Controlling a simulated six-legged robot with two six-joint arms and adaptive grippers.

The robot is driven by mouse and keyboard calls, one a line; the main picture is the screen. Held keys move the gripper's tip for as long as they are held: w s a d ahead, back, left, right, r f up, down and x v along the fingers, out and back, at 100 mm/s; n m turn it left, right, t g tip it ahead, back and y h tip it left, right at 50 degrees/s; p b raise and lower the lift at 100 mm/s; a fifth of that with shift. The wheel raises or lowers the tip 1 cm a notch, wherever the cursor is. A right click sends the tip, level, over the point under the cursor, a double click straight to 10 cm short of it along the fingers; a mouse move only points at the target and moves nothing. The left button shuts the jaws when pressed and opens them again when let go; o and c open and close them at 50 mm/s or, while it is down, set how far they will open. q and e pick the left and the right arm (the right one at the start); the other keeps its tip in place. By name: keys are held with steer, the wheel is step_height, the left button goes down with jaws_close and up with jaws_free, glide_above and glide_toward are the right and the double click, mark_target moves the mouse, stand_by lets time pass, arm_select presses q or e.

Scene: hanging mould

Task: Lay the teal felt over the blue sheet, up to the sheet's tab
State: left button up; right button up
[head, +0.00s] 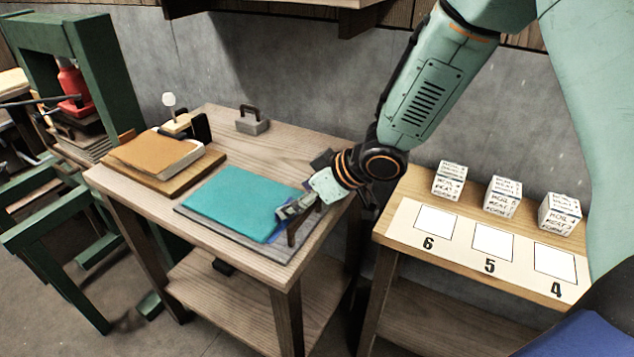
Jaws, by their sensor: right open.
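The teal felt (232,201) lies flat on a dark grey board (252,244) on the wooden table. It covers most of the blue sheet, and only a strip of blue (277,236) shows at the felt's right front corner. My right gripper (287,215) is open at the right edge of the felt, over the blue strip. It hides part of that edge, and I cannot tell whether it touches the felt. The sheet's tab cannot be made out clearly beside the gripper. My left gripper is not in view.
A wooden board (157,177) with a tan-topped stack (155,152) lies at the table's left. A grey block with a handle (252,121) stands at the back. A green press frame (92,80) stands at left. A bench (450,255) with numbered squares and white cubes (502,196) stands at right.

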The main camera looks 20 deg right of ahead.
steer(key=p+v, duration=0.1)
steer(key=v, duration=0.6)
steer(key=shift+s+r, duration=0.25)
steer(key=shift+w+f, duration=0.1)
